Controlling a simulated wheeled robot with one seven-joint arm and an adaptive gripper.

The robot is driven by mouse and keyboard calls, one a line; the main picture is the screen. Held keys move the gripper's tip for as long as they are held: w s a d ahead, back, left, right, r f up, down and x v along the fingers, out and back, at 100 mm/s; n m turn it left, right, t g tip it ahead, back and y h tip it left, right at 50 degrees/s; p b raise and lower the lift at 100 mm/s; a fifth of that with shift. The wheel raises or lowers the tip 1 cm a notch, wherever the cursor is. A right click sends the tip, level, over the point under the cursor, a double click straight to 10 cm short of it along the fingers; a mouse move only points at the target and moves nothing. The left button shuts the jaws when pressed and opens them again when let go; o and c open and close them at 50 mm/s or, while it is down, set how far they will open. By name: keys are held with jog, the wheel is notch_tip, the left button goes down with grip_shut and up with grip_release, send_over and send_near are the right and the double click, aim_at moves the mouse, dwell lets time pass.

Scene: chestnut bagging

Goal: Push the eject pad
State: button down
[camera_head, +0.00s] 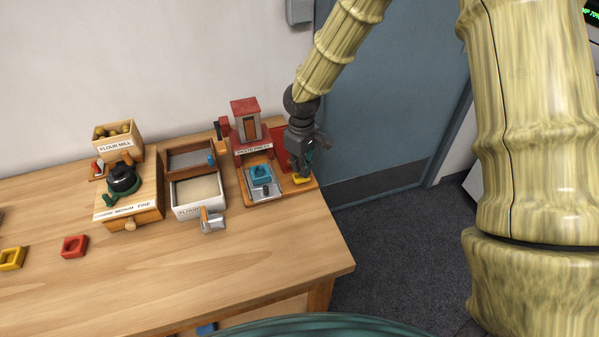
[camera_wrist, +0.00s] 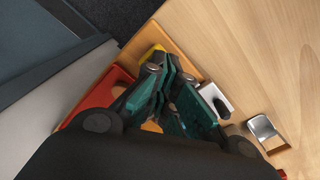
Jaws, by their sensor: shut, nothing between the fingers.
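A yellow pad (camera_head: 301,179), which looks like the eject pad, sits at the front right of the wooden press station (camera_head: 262,196). My gripper (camera_head: 304,170) is shut and empty, pointing down right over this pad. In the wrist view, my gripper's fingertips (camera_wrist: 158,64) are closed together, and the yellow pad (camera_wrist: 151,51) shows just beyond them, partly hidden. I cannot tell whether the tips touch it. A blue square mould (camera_head: 261,174) sits on the station's grey plate, left of my gripper.
The station's red tower (camera_head: 245,108) and red panel (camera_head: 280,145) stand behind and beside my gripper. To the left are a flour tray (camera_head: 198,192) with a metal scoop (camera_head: 211,220) and a mill (camera_head: 128,190). A red mould (camera_head: 75,246) and a yellow mould (camera_head: 11,259) lie farther left. The front table is clear.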

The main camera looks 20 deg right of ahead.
jog(key=shift+r+p, duration=2)
jog(key=shift+r, duration=0.85)
